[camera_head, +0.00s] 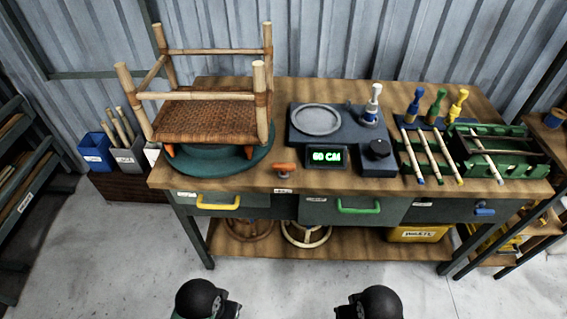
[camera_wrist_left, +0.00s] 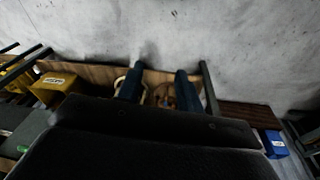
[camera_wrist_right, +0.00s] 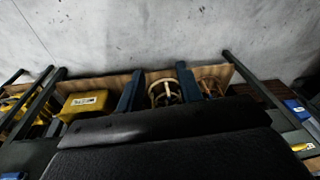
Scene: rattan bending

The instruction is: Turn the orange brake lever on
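The orange brake lever (camera_head: 285,168) is a short, stubby handle on the front part of the wooden workbench top, between the green turntable (camera_head: 222,168) and the green-lit display (camera_head: 327,157). A small white label sits below it on the bench edge. My left gripper (camera_wrist_left: 158,72) has its two blue fingers spread apart with nothing between them. My right gripper (camera_wrist_right: 159,69) is also spread and empty. In the head view only dark rounded parts of my arms show at the bottom edge, in front of the bench and well apart from the lever.
A rattan chair frame (camera_head: 205,122) stands on the turntable. Drawers with a yellow handle (camera_head: 218,204) and green handle (camera_head: 358,208) are below.

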